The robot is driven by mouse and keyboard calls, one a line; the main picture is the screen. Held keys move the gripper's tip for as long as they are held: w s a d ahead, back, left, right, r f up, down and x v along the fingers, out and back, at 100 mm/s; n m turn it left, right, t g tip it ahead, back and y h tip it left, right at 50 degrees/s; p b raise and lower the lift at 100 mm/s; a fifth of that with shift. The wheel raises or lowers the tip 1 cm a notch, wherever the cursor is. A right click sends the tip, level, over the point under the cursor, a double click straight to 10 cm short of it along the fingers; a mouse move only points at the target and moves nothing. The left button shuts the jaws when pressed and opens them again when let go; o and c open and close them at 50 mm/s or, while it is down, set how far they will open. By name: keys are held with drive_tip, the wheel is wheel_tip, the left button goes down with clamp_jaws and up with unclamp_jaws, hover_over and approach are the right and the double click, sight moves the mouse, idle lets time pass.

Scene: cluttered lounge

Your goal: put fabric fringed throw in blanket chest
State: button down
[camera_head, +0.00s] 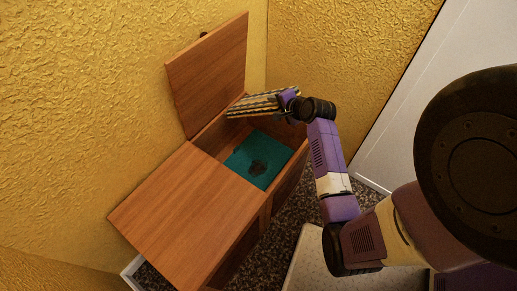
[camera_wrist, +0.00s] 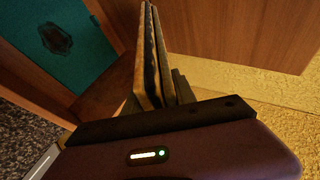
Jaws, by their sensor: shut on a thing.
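My gripper (camera_head: 288,102) is shut on the fringed throw (camera_head: 258,104), a flat folded piece with dark, yellow and white stripes. I hold it above the open part of the wooden blanket chest (camera_head: 177,207), near its raised lid (camera_head: 212,73). In the wrist view the throw (camera_wrist: 152,60) shows edge-on between the fingers of my gripper (camera_wrist: 160,95). A teal cloth-like item (camera_head: 252,160) with a dark patch lies inside the chest, below the throw. It also shows in the wrist view (camera_wrist: 40,45). The fingertips are partly hidden.
Yellow textured walls (camera_head: 90,90) stand close behind and beside the chest. A white panel (camera_head: 415,85) is at the right. A pale speckled flat thing (camera_head: 307,262) lies on the dark speckled floor in front. The chest's left half has a closed wooden top.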

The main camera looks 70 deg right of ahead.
wheel_tip(320, 180, down, 19)
drive_tip(key=b, duration=0.5)
drive_tip(key=shift+f+b, duration=0.35)
drive_tip(key=shift+b, duration=0.25)
drive_tip(key=shift+f, duration=0.2)
drive_tip(key=c, duration=1)
unclamp_jaws()
drive_tip(key=shift+r, duration=0.1)
